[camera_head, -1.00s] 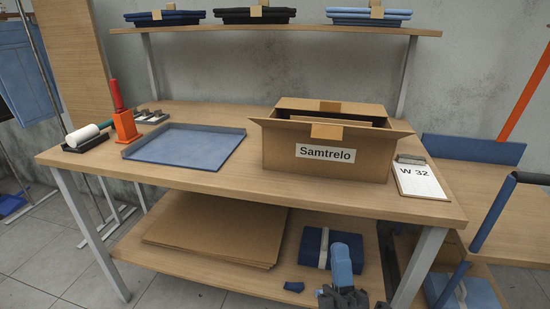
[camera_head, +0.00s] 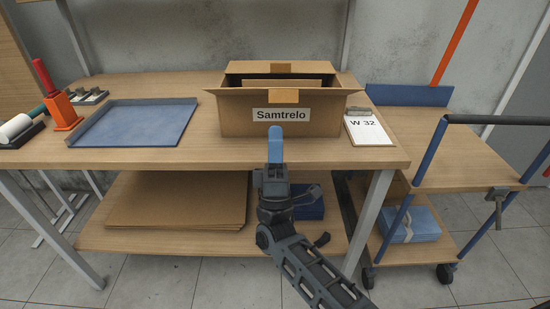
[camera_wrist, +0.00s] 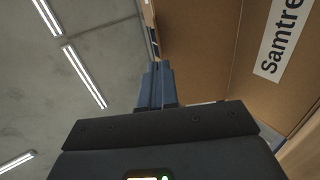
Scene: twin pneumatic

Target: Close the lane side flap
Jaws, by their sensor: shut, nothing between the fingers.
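A cardboard box (camera_head: 240,122) labelled "Samtrelo" stands on the wooden workbench, its top flaps standing open or spread outward. The front flap (camera_head: 300,97) faces me and short flaps stick out at the left and right ends. I cannot tell which one is the lane side flap. My gripper (camera_head: 275,142) is upright in front of the box's front wall, below the flap's height, its blue fingers shut and empty. In the wrist view my fingers (camera_wrist: 156,85) point along the box wall (camera_wrist: 215,50), close to a cardboard edge; contact cannot be told.
A clipboard marked "W 32" (camera_head: 368,131) lies right of the box. A blue tray (camera_head: 135,124), an orange holder (camera_head: 63,112) and a white roll (camera_head: 15,128) are at left. A cart (camera_head: 450,150) with blue posts stands at right. Bench room lies between tray and box.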

